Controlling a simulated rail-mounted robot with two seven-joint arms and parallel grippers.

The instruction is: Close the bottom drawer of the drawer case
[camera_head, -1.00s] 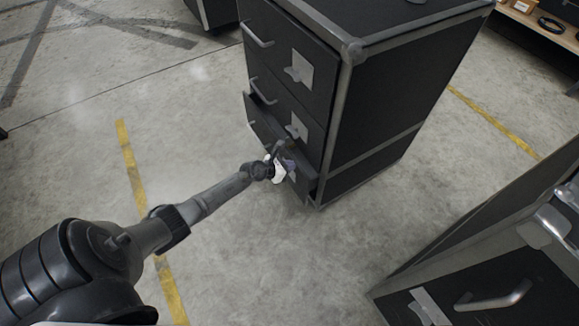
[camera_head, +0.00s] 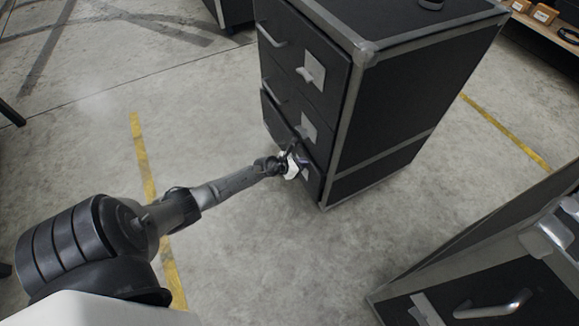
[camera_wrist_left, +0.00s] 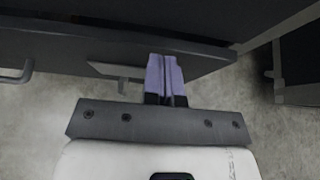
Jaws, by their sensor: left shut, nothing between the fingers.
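The drawer case (camera_head: 400,110) is a black cabinet with grey metal edging, standing right of centre in the head view. Its bottom drawer (camera_head: 279,126) looks flush or nearly flush with the drawers above. In the left wrist view the bottom drawer's front (camera_wrist_left: 60,58) spans the picture, with a handle (camera_wrist_left: 14,74) at the left. My left gripper (camera_head: 300,161) is at the right part of the bottom drawer's front. Its purple fingers (camera_wrist_left: 166,72) are shut and empty, with tips at the front; exact contact cannot be told. My right gripper is not in view.
Another black case with a metal handle (camera_head: 492,304) fills the lower right. Shelving with small boxes (camera_head: 544,13) stands at the top right. The concrete floor left of the drawer case is open, with a yellow line (camera_head: 145,165).

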